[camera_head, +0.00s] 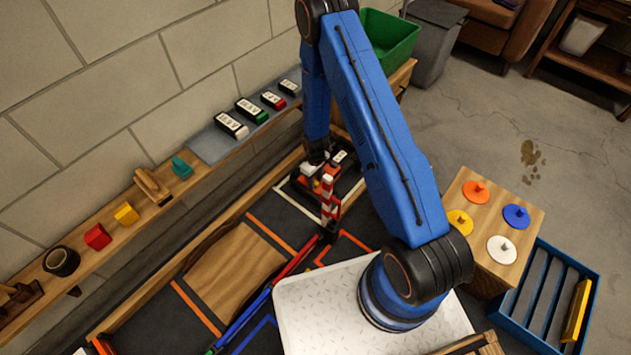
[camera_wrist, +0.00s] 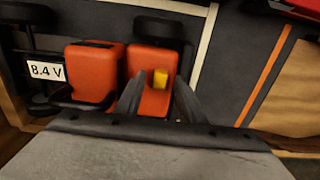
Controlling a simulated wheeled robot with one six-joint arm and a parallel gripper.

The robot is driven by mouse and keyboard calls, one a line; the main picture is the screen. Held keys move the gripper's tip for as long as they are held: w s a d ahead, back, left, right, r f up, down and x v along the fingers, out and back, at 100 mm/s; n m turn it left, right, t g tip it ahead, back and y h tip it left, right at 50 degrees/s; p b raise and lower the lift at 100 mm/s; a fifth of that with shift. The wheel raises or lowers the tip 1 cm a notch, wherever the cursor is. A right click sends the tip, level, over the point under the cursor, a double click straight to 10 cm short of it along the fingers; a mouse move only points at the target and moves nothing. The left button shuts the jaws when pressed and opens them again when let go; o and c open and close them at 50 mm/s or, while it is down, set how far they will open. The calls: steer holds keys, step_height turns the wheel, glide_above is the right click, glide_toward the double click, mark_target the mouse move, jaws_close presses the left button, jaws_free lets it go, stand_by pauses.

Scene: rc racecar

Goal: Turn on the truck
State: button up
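The truck (camera_head: 304,181) is an orange and black car on the dark mat by the wall-side bench, partly hidden by my arm. In the wrist view its orange body (camera_wrist: 95,72) shows with black wheels and a white label reading 8.4 V (camera_wrist: 46,72). A small yellow switch (camera_wrist: 160,79) stands on the right orange block. My gripper (camera_wrist: 160,88) is above this block, its two grey fingers apart, one on each side of the yellow switch. I cannot tell whether they touch it. In the head view my gripper (camera_head: 318,156) is small and dark over the truck.
A red-and-white striped post (camera_head: 328,200) stands close to the truck. Several white-labelled blocks (camera_head: 231,125) lie on the wall bench. A wooden box with colored discs (camera_head: 474,192) and a blue rack (camera_head: 586,350) stand at right.

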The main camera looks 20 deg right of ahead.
steer(key=shift+c, duration=0.2)
jaws_close()
steer(key=shift+w+d, duration=0.4)
steer(key=shift+d, duration=0.2)
steer(key=shift+w+d, duration=0.4)
steer(key=shift+d, duration=0.2)
steer(key=shift+o, duration=0.2)
jaws_free()
steer(key=shift+r, duration=0.15)
step_height(320, 180, up, 17)
steer(key=shift+r, duration=0.1)
